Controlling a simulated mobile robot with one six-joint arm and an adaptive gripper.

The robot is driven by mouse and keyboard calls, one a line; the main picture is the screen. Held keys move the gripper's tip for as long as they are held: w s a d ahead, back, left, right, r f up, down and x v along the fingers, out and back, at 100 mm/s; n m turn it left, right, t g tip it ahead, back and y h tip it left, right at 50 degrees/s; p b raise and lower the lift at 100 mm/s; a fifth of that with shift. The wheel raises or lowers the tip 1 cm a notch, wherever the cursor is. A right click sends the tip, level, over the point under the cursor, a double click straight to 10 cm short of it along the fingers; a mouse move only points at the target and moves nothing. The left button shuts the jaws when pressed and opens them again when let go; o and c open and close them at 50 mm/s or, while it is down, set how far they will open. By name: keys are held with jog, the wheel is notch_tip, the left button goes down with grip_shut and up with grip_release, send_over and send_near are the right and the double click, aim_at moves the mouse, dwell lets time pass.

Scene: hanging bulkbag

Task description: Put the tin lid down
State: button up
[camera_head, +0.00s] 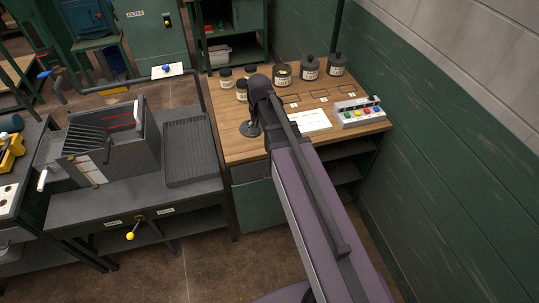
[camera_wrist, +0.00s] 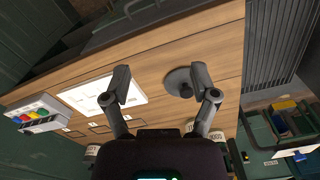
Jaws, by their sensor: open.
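The tin lid (camera_wrist: 178,82) is a dark round disc with a small knob. It appears to lie flat on the wooden bench top; in the head view it (camera_head: 248,130) shows just left of my arm's end. My gripper (camera_wrist: 162,82) is open and empty, its fingers spread above the bench. The right finger overlaps the lid's edge in the wrist view; I cannot tell whether it touches. In the head view my gripper is mostly hidden by my arm. A tin without a lid (camera_head: 282,78) stands at the back of the bench, its contents showing.
Two lidded dark tins (camera_head: 310,70) stand right of the open tin, and smaller jars (camera_head: 225,80) stand left. A white sheet (camera_head: 312,120) and a button box (camera_head: 360,113) lie to the right. A grey grooved tray (camera_head: 190,150) borders the bench at left.

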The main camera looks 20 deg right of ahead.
jog(key=s+n, duration=0.3)
jog(key=s, duration=0.9)
jog(key=shift+n, duration=0.3)
dwell(0.5)
jog(key=c, duration=0.3)
jog(key=shift+c, duration=0.2)
